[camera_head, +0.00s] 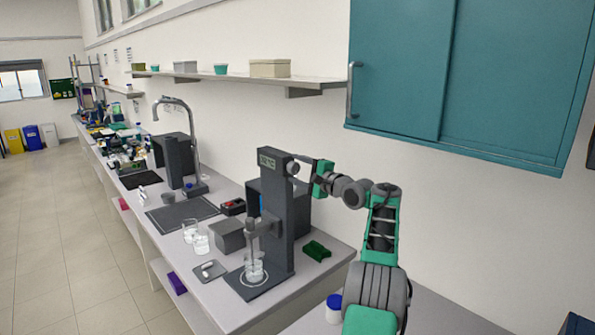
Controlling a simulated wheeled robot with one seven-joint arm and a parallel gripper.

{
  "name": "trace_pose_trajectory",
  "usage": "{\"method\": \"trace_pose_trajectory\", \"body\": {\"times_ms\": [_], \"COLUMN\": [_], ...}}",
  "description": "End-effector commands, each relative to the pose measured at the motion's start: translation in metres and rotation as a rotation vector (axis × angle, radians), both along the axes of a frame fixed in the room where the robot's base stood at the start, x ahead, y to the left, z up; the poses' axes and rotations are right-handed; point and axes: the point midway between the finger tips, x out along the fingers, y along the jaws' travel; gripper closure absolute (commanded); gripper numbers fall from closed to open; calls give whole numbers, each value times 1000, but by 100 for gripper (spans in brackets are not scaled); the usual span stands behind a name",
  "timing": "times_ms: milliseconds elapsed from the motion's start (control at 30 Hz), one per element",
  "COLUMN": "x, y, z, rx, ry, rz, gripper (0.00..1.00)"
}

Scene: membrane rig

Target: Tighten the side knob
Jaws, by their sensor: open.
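The membrane rig (274,228) is a dark grey upright column on a flat base, standing on the bench at the centre. A small, light round knob (293,168) sits on the right side of its column near the top. My gripper (303,160) is at the end of my green and grey arm, its fingers pointing left towards the knob. The fingers are open and close to the knob. They are too small in the picture to tell whether they touch or straddle it. A glass beaker (255,270) stands on the rig's base below a vertical rod.
A grey box (230,236) and glass beakers (201,243) stand left of the rig. A green rack (317,251) lies to its right, and a blue-capped jar (334,308) is nearer. A teal cabinet (470,75) and shelf (310,83) hang above.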

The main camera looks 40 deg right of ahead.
Motion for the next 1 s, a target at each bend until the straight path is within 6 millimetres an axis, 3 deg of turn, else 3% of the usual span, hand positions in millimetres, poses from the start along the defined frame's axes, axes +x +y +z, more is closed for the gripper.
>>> {"method": "trace_pose_trajectory", "body": {"times_ms": [300,433,867,967,1000], "x": [-58,-74,-74,-56,-44], "y": [-3,-3,0,25,45], "z": [-4,-2,1,3,4], "rx": [-2,0,-6,-68,-117], "ry": [-1,-2,3,41,73], "rz": [-4,-2,0,10,17], "gripper": [41,41,41,41,41]}}
